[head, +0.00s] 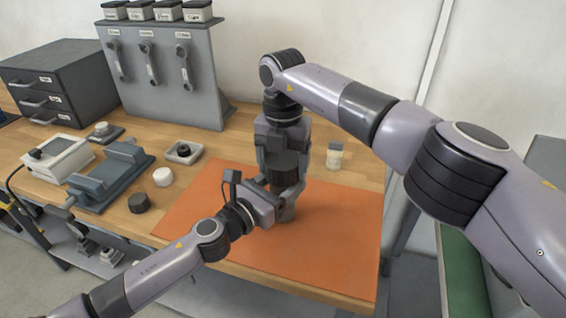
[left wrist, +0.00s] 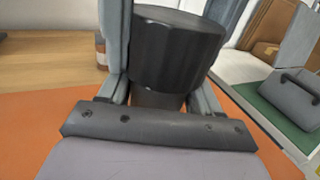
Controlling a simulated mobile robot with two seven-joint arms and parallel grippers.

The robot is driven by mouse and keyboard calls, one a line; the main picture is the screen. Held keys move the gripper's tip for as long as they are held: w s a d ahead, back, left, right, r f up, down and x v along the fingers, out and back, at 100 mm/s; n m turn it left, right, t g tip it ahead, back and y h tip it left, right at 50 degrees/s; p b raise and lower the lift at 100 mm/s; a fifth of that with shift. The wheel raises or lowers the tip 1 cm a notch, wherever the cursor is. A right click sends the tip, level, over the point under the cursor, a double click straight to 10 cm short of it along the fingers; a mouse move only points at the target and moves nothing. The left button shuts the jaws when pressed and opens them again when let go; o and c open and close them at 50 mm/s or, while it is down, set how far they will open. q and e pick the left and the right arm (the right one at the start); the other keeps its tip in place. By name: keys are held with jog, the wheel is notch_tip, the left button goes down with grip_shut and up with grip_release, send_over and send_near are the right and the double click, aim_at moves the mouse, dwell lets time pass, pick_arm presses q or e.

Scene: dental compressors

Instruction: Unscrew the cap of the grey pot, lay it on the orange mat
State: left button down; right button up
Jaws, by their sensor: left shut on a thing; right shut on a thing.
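The grey pot (head: 287,213) stands upright on the orange mat (head: 330,245), near its middle, mostly hidden by my grippers. Its black cap (head: 286,163) is at the top and shows large in the left wrist view (left wrist: 178,50). My left gripper (head: 284,198) comes in from the left, low down, and is shut on the pot's body. My right gripper (head: 286,160) points straight down from above and is shut on the cap. A narrower dark part shows under the cap in the left wrist view; I cannot tell whether the cap is still threaded on.
A small labelled jar (head: 334,156) stands behind the mat. Left of the mat are a black round piece (head: 139,202), a white round piece (head: 162,176), a small tray (head: 184,153) and a blue-grey fixture (head: 108,178). The mat's front and right are clear.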

jog(key=n, duration=0.7)
jog(key=shift+n, duration=0.4)
jog(key=n, duration=0.4)
jog(key=shift+n, duration=0.3)
jog(key=n, duration=0.7)
jog(key=shift+n, duration=0.4)
jog(key=n, duration=0.3)
jog(key=shift+r, duration=0.1)
jog(key=n, duration=0.6)
jog(key=shift+r, duration=0.1)
